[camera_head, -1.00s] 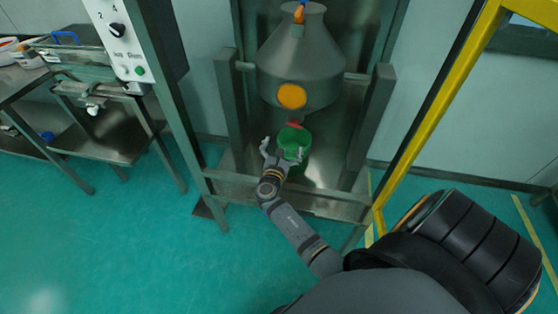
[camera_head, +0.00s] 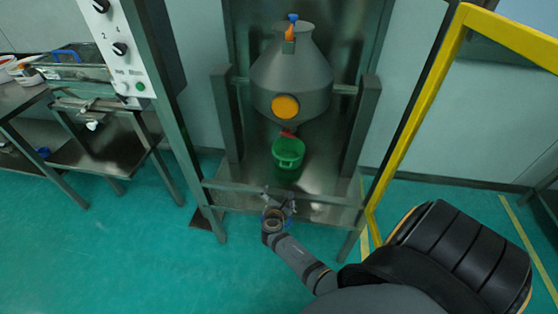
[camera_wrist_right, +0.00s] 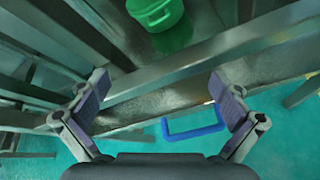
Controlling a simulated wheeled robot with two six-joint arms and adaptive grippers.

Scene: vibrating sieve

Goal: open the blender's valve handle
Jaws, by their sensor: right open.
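The blender (camera_head: 290,75) is a grey tapered vessel with an orange disc on its front, hung in a metal frame. A small red valve handle (camera_head: 287,133) shows at its bottom outlet, just above a green bucket (camera_head: 288,153). The bucket also shows at the top of the right wrist view (camera_wrist_right: 156,12); the valve handle does not. My right gripper (camera_head: 279,205) is at the frame's front bar, in front of and below the bucket, apart from the handle. In the wrist view the right gripper (camera_wrist_right: 162,100) is open and empty. My left gripper is not in view.
A metal front bar (camera_head: 325,196) crosses between my right gripper and the bucket. A blue U-shaped bar (camera_wrist_right: 193,132) lies below the right fingers in the wrist view. A control panel (camera_head: 122,50) stands left, a yellow frame (camera_head: 420,110) right. The floor at left is clear.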

